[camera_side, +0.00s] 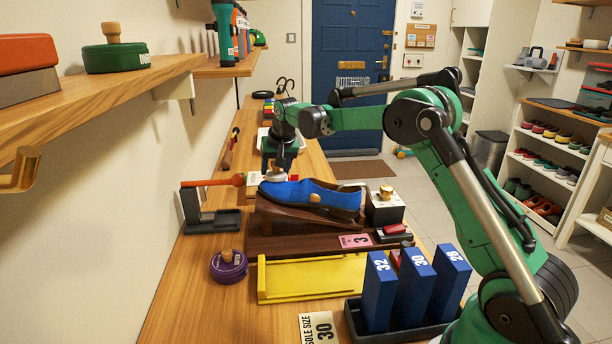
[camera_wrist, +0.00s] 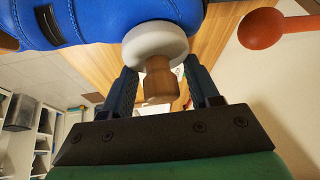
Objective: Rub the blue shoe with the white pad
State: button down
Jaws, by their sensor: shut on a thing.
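The blue shoe (camera_side: 312,194) rests on a tilted brown wooden stand (camera_side: 300,215), its toe toward the left in the side view. It also fills the top left of the wrist view (camera_wrist: 95,15). My gripper (camera_side: 279,164) is above the toe, shut on the wooden knob of the white pad (camera_side: 275,175). In the wrist view the fingers (camera_wrist: 163,78) stand either side of the knob, and the round white pad (camera_wrist: 154,38) lies against or very close to the blue surface. The pad's working face is hidden.
An orange-handled tool (camera_side: 215,182) lies on a dark holder left of the shoe. A yellow tray (camera_side: 325,277) and blue numbered boxes (camera_side: 414,280) stand in front. A purple round tin (camera_side: 229,266) is at left. A shelf (camera_side: 110,90) overhangs upper left.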

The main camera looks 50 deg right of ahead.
jog(key=shift+d+f, duration=0.1)
jog(key=shift+d, duration=0.1)
jog(key=shift+d+r, duration=0.2)
jog(key=shift+r, duration=1.3)
jog(key=shift+d+r, duration=0.15)
jog(key=shift+r, duration=1.35)
jog(key=r, duration=0.3)
jog(key=shift+d, duration=0.2)
